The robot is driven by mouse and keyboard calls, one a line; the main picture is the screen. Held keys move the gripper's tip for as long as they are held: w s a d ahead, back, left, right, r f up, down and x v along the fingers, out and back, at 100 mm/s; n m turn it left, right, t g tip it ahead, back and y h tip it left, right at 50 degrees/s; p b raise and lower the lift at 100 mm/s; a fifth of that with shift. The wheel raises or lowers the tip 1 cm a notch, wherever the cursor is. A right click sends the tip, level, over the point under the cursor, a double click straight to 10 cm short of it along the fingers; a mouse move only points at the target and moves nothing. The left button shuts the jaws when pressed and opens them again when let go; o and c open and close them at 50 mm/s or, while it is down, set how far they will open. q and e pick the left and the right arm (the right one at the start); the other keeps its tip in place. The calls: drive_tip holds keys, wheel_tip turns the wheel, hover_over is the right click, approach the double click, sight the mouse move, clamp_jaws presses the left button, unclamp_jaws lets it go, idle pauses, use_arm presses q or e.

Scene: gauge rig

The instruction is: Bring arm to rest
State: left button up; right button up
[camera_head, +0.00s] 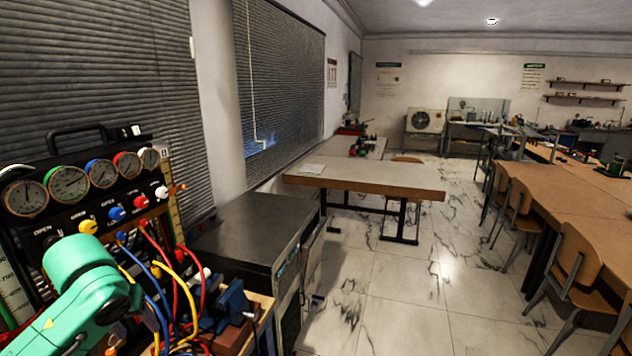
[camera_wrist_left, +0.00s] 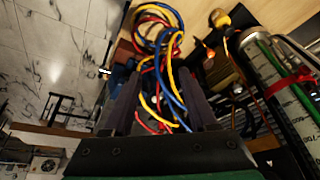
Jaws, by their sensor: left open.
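My left arm, a green link, comes in at the lower left of the head view, in front of the gauge rig (camera_head: 98,196). In the left wrist view my left gripper (camera_wrist_left: 162,98) has its two dark fingers spread apart. Red, blue and yellow hoses (camera_wrist_left: 165,65) show between and beyond the fingers, and I see nothing clearly gripped. Whether a finger touches a hose I cannot tell. The same hoses (camera_head: 172,290) hang from the rig in the head view. My right gripper is in neither view.
The rig carries several round gauges (camera_head: 69,183) and coloured knobs. A blue vise (camera_head: 232,302) stands right of the hoses. A dark cabinet (camera_head: 250,228) is behind it. A wooden table (camera_head: 370,178) and chairs (camera_head: 572,262) stand farther off. The tiled floor between them is open.

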use_arm(q)
drive_tip(key=s+d+f+m+h, duration=0.1)
drive_tip(key=s+d+f+m, duration=0.2)
drive_tip(key=s+d+f, duration=0.45)
drive_tip(key=s+d+f+m+h, duration=0.2)
drive_tip(key=d+f, duration=0.2)
drive_tip(key=f, duration=0.6)
drive_tip(key=s+f+y, duration=0.1)
drive_tip(key=s+f, duration=0.2)
drive_tip(key=s, duration=0.3)
wheel_tip(320, 180, down, 24)
drive_tip(key=s+m+g+b, duration=0.1)
drive_tip(key=g+b, duration=0.1)
drive_tip(key=b, duration=0.1)
drive_tip(key=s+a+f+g+b, duration=0.1)
drive_tip(key=s+a+f+b, duration=0.1)
drive_tip(key=s+f, duration=1.6)
drive_tip(key=shift+a+f, duration=0.4)
drive_tip(key=shift+a, duration=0.3)
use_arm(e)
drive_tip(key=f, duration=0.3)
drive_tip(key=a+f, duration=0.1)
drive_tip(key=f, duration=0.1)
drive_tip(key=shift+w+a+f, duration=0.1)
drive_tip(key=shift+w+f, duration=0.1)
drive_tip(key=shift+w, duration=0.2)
